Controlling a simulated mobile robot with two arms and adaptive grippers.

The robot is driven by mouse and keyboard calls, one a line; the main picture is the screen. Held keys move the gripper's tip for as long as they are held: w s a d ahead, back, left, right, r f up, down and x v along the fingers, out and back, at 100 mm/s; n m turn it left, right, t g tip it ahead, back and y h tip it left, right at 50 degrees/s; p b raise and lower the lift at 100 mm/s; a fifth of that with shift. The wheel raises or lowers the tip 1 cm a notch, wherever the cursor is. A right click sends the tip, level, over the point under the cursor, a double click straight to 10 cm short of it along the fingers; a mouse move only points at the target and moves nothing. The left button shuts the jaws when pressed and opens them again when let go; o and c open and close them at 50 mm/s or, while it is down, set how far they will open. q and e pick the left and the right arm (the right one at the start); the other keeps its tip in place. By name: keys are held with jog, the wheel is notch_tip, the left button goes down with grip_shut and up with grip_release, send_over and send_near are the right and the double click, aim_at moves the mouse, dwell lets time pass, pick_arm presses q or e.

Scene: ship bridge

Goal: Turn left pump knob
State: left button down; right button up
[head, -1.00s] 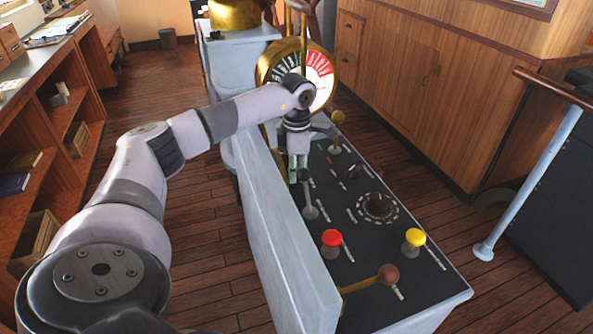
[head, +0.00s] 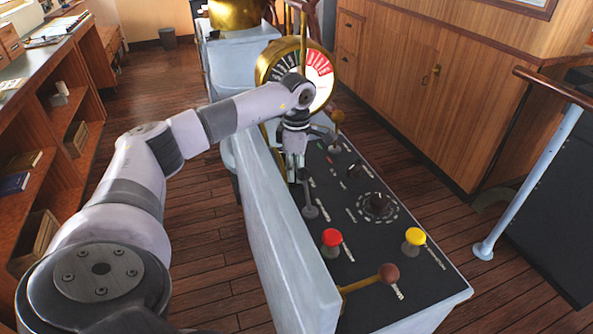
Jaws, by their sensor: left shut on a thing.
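My left gripper (head: 294,176) points down over the left edge of the black control panel (head: 362,245), below the brass dial. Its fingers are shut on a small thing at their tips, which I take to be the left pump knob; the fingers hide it. A grey lever (head: 309,200) rises from the panel just in front of the fingertips, its top close to them; I cannot tell whether they touch. A small dark knob (head: 354,170) stands to the right of the gripper. My right gripper is out of view.
A black rotary dial (head: 377,205), a red knob (head: 331,238), a yellow knob (head: 414,237) and a brown-balled lever (head: 388,274) stand on the panel. The brass telegraph (head: 264,68) is behind. A raised white wall (head: 272,215) borders the panel's left side.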

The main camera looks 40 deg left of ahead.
pick_arm(q)
jog(key=shift+r, duration=0.1)
jog(key=c, duration=1.7)
grip_release()
jog(key=shift+o, duration=0.2)
notch_tip(320, 180, up, 12)
